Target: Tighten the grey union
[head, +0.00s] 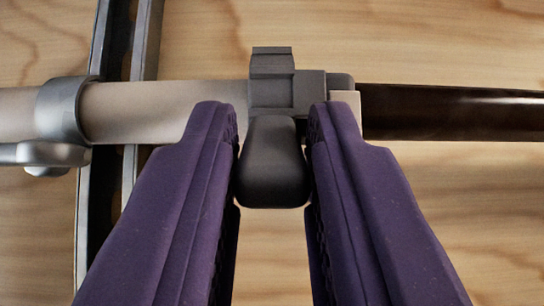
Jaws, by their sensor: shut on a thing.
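The grey union (286,90) is a dark grey, ribbed collar where a pale pipe from the left meets a dark pipe on the right. A rounded dark grey lug or handle (273,165) sticks out from it toward me. My gripper (273,135) has two purple fingers, one on each side of this lug, and is shut on it. The fingertips reach up to the union body and overlap the pipe line in the picture. The underside of the union is hidden.
The pale pipe (150,111) carries a metal clamp (62,110) with a rounded knob at the left. A metal rail (146,40) runs up and down behind it. The dark pipe (450,113) runs to the right edge. A wood-grain panel (420,40) lies behind everything.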

